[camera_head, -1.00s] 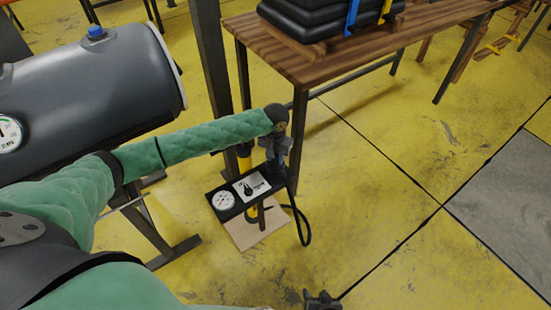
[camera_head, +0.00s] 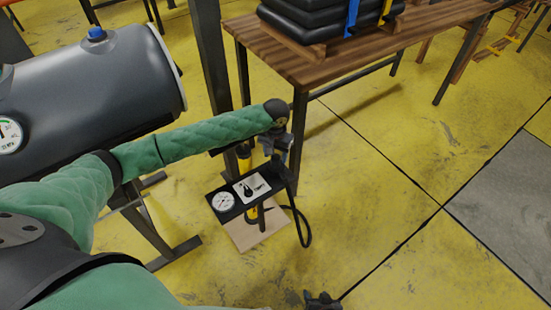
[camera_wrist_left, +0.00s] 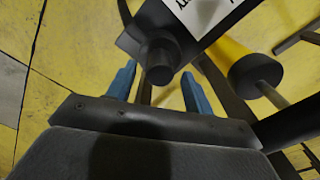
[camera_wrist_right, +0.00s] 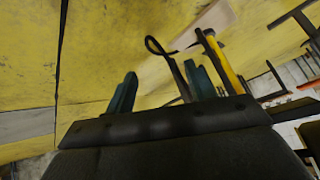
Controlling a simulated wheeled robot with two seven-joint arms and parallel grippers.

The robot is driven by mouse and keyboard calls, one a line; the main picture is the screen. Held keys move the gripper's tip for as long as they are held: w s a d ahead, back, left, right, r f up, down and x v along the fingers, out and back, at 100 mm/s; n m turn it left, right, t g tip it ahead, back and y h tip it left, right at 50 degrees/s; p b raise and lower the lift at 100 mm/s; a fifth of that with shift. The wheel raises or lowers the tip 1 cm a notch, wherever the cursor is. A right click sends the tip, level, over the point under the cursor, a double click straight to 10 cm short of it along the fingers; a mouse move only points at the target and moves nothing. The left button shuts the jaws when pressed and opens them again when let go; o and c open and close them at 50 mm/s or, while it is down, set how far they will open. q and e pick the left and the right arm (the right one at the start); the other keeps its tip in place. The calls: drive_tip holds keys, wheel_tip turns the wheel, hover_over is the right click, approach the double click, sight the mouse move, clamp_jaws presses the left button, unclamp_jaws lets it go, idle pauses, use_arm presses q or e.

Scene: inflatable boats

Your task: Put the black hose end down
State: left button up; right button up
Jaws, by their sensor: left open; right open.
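The black hose (camera_head: 305,226) hangs in a loop at the right side of the control panel (camera_head: 241,192) and runs up towards my left gripper. My left gripper (camera_head: 275,150) is open above the panel. In the left wrist view a black round stub (camera_wrist_left: 158,62) shows beyond and between the blue fingers of my left gripper (camera_wrist_left: 158,85); I cannot tell if it is the hose end. The hose loop also shows in the right wrist view (camera_wrist_right: 151,44). My right gripper (camera_head: 322,300) is open and empty at the bottom edge, away from the hose.
A wooden table (camera_head: 270,50) with stacked black inflatables (camera_head: 325,22) stands behind the panel. A dark tank (camera_head: 90,90) is at left. The yellow pump (camera_wrist_right: 224,62) stands on a pale board (camera_head: 247,237). The yellow floor at right is clear.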

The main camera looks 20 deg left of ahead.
use_arm(q)
wheel_tip(320, 180, up, 8)
drive_tip(key=shift+f, duration=0.25)
drive_tip(key=s+d+f+m+t+h, duration=0.1)
drive_tip(key=s+d+f+t+h, duration=0.15)
drive_tip(key=s+d+f, duration=0.5)
drive_tip(key=s+d+f+t+h, duration=0.1)
drive_tip(key=s+d+f+h, duration=0.3)
drive_tip(key=d+f, duration=0.6)
drive_tip(key=s+a+f+t+y, duration=0.1)
drive_tip(key=s+f, duration=0.6)
drive_tip(key=s, duration=0.4)
drive_tip(key=s+a+f+t+y, duration=0.1)
drive_tip(key=s+a+f+t, duration=0.1)
drive_tip(key=s+f, duration=0.6)
drive_tip(key=s, duration=0.4)
drive_tip(key=shift+a, duration=0.15)
use_arm(e)
drive_tip(key=shift+w+r, duration=0.15)
drive_tip(key=shift+r, duration=0.65)
use_arm(q)
drive_tip(key=shift+s+t+y, duration=0.1)
drive_tip(key=shift+t+y, duration=0.15)
use_arm(e)
drive_tip(key=shift+w+r, duration=0.1)
drive_tip(key=shift+w, duration=0.25)
drive_tip(key=shift+s, duration=0.15)
